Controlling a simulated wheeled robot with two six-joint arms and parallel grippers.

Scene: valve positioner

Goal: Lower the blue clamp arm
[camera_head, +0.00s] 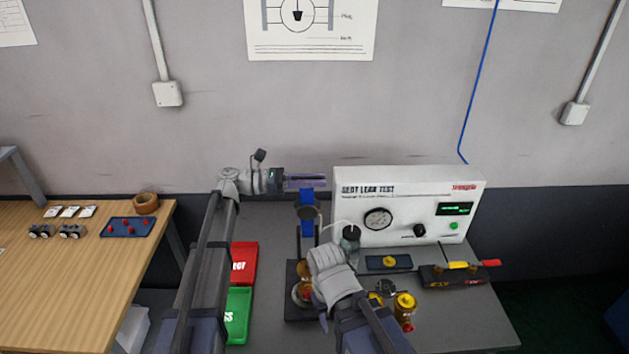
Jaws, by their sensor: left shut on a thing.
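The blue clamp arm (307,227) stands upright above a dark fixture (293,312) on the grey bench. The fingers of my right gripper cannot be made out.
A white leak test box (410,208) stands right of the clamp arm. A red tray (243,262) and a green tray (238,315) lie to the left. A brass valve (404,308) and a dark block with red and yellow handles (455,275) are at the right.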

